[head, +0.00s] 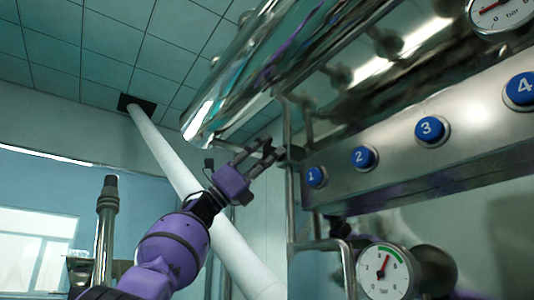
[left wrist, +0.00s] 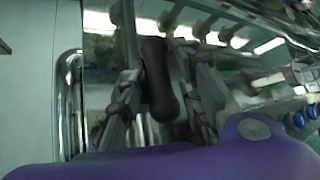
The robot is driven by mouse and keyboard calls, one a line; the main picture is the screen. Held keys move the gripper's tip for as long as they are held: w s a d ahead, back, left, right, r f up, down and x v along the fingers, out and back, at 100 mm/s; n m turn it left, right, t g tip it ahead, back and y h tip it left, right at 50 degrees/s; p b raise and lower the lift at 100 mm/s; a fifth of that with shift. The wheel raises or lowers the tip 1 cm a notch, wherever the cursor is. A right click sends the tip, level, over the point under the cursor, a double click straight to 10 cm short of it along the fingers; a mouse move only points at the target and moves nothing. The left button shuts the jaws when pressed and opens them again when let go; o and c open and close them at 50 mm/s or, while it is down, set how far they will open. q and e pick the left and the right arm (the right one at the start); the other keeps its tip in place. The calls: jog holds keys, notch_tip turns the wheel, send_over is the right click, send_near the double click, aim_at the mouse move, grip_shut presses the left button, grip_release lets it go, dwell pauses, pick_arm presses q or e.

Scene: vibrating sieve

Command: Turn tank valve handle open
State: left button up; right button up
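A black, rounded valve handle (left wrist: 158,82) shows in the left wrist view, in the gap between the two fingers of my left gripper (left wrist: 157,60). The fingers stand apart on either side of it, with the left finger close to it. I cannot tell whether either finger touches it. In the head view my left gripper (head: 262,153) is raised beside the left end of the button panel, below the shiny tank (head: 240,95). The handle cannot be made out clearly there. My right gripper is in neither view.
A metal panel (head: 395,155) with several numbered blue buttons runs to the right of my left gripper. A round gauge (head: 386,272) sits below it. Metal pipes (head: 291,200) stand close by the gripper. A white pipe (head: 165,150) slants behind my arm.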

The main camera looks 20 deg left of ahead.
pick_arm(q)
jog(key=shift+a, duration=0.1)
jog(key=v, duration=1.2)
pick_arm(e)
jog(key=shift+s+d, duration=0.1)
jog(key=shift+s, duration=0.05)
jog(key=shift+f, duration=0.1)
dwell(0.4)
